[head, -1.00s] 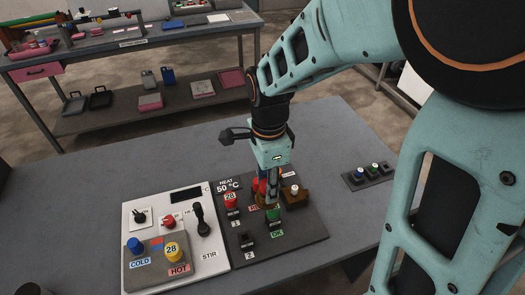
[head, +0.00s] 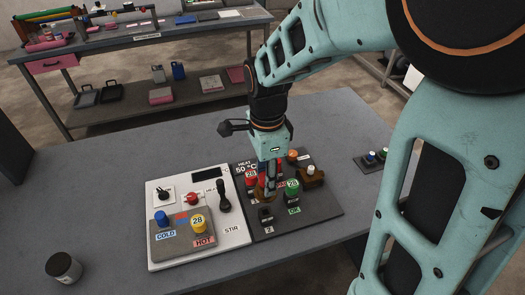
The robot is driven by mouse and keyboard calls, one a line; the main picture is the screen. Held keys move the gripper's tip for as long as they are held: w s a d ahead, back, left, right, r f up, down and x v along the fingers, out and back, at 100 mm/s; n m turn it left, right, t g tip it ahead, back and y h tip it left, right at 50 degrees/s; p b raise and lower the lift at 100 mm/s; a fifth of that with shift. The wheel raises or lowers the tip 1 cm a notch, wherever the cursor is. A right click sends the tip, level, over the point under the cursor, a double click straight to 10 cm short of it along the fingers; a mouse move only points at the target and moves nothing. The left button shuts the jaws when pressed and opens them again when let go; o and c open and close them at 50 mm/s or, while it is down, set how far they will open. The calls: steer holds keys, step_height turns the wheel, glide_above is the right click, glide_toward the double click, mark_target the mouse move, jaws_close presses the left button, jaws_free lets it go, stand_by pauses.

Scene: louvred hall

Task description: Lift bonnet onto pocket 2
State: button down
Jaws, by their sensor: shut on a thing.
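My gripper (head: 267,190) points down over the dark panel (head: 325,208). It is shut on a small brown piece (head: 261,196), which seems to be the bonnet; the fingers hide part of it. The held piece is just behind and above the black fitting (head: 265,213) at the label 2, which I take for pocket 2. I cannot tell whether they touch. A red cap marked 28 (head: 251,178) stands left of the gripper. A green cap marked 28 (head: 292,187) stands to its right, above the OK label.
A brown block (head: 312,177) and an orange knob (head: 292,155) are on the panel's right side. The white control panel (head: 238,237) with a black lever (head: 223,195) adjoins on the left. A dark jar (head: 63,267) stands at front left. The table's left side is mostly clear.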

mark_target(266, 199)
step_height(266, 199, down, 8)
steer(key=b, duration=0.5)
steer(key=shift+r+b, duration=0.25)
steer(key=shift+b, duration=0.05)
steer(key=shift+r, duration=0.15)
stand_by(0.8)
steer(key=shift+f+b, duration=0.65)
steer(key=shift+f, duration=0.2)
steer(key=shift+r, duration=0.1)
steer(key=c, duration=1.3)
jaws_free()
steer(key=shift+o, duration=0.2)
steer(key=shift+r+p, duration=1.9)
steer(key=shift+r, duration=0.6)
